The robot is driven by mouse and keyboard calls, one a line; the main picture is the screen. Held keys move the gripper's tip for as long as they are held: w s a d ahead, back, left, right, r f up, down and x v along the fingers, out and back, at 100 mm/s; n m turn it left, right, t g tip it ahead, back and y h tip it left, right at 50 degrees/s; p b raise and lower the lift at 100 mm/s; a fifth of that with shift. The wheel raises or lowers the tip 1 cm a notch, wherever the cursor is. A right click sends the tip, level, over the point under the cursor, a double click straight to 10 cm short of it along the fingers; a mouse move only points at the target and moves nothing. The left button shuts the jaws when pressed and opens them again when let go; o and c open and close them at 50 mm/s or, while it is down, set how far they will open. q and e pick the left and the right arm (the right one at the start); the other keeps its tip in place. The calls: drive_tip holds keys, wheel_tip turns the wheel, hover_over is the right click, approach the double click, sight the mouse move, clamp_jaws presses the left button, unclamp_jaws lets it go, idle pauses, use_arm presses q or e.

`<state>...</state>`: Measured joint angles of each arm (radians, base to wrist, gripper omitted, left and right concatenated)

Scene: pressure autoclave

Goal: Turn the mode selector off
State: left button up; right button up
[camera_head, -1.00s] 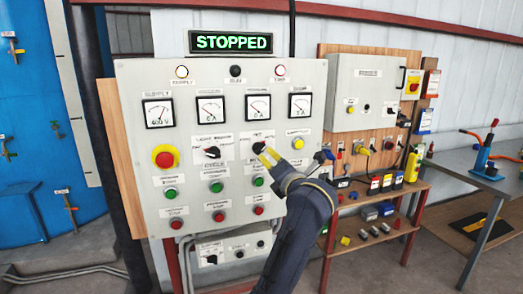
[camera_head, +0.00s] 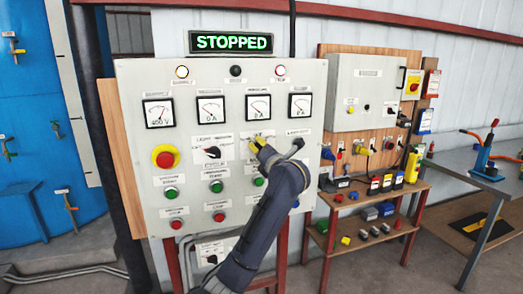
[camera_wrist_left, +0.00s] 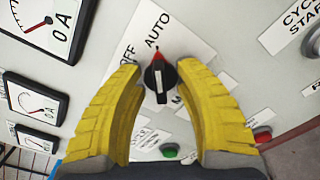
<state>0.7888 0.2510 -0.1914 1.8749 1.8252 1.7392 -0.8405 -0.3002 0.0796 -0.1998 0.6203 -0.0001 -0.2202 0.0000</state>
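The mode selector (camera_wrist_left: 160,80) is a black knob with a red pointer mark on a white plate. In the left wrist view its red mark points toward the word AUTO, with OFF printed to the left of it. My left gripper (camera_wrist_left: 159,68) has its two yellow fingers apart, one on each side of the knob, with gaps showing. In the head view the left gripper (camera_head: 256,146) is at the middle of the grey control panel (camera_head: 135,120), and its fingers mostly hide the selector. My right gripper is not in view.
A similar black rotary knob (camera_head: 212,153) sits left of the gripper, and a red emergency button (camera_head: 165,156) is further left. Green and red push buttons lie below. Dial gauges are above, under a lit STOPPED sign (camera_head: 231,42). A shelf (camera_head: 375,205) with small parts stands right.

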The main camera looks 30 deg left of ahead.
use_arm(q)
clamp_jaws()
idle(0.6)
drive_tip(key=n, duration=0.5)
drive_tip(key=shift+s+r, duration=0.1)
drive_tip(key=shift+a+n, duration=0.1)
drive_tip(key=shift+n, duration=2.2)
drive_tip(key=shift+r, duration=0.1)
unclamp_jaws()
